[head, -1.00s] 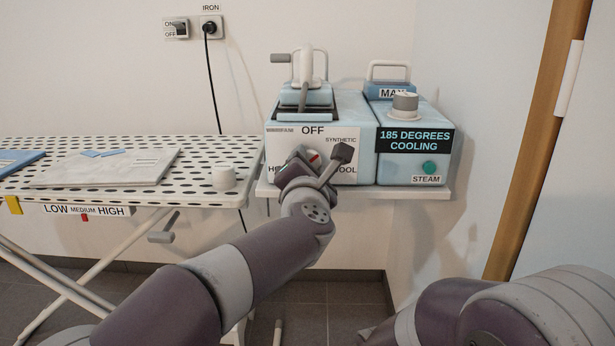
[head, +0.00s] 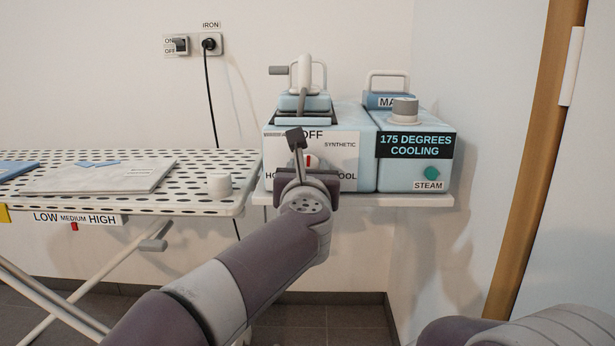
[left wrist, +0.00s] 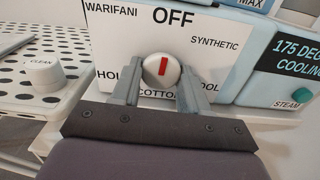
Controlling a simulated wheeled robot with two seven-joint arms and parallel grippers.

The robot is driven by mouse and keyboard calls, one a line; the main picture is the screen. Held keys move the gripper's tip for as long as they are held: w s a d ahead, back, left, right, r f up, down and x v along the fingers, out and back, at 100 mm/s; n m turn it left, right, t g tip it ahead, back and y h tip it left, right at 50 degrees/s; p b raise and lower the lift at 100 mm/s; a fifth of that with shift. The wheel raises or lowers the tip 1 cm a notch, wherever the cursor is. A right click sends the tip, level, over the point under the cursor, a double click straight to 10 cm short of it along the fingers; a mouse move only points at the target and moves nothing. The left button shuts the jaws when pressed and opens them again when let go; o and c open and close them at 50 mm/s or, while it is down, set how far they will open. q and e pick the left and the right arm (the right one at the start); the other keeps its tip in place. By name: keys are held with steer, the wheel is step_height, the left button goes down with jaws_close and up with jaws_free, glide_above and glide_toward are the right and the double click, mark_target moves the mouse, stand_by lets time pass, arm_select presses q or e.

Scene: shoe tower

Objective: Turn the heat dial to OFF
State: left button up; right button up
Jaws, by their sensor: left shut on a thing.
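The heat dial (head: 309,160) is a round white knob with a red mark on the front panel of the light-blue iron station (head: 345,150). It also shows in the left wrist view (left wrist: 163,69). Its red mark stands almost upright, with a slight lean to the right, and points up towards the word OFF (left wrist: 174,18). My left gripper (left wrist: 160,87) is in front of the panel with its fingers on either side of the dial, shut on it. In the head view my wrist hides the lower dial. My right gripper is out of view.
The display (head: 415,146) reads 175 DEGREES COOLING, above a green STEAM button (head: 432,173). An iron (head: 304,98) rests on the station. A perforated ironing board (head: 120,200) with folded cloth (head: 98,177) and a white knob (head: 219,185) stands at the left.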

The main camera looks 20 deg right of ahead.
arm_select(q)
steer(key=shift+f+n, duration=0.1)
steer(key=shift+n, duration=0.3)
steer(key=o, duration=1)
steer(key=shift+c, duration=0.2)
steer(key=v, duration=1.2)
steer(key=shift+s, duration=0.35)
steer(key=shift+a, duration=0.1)
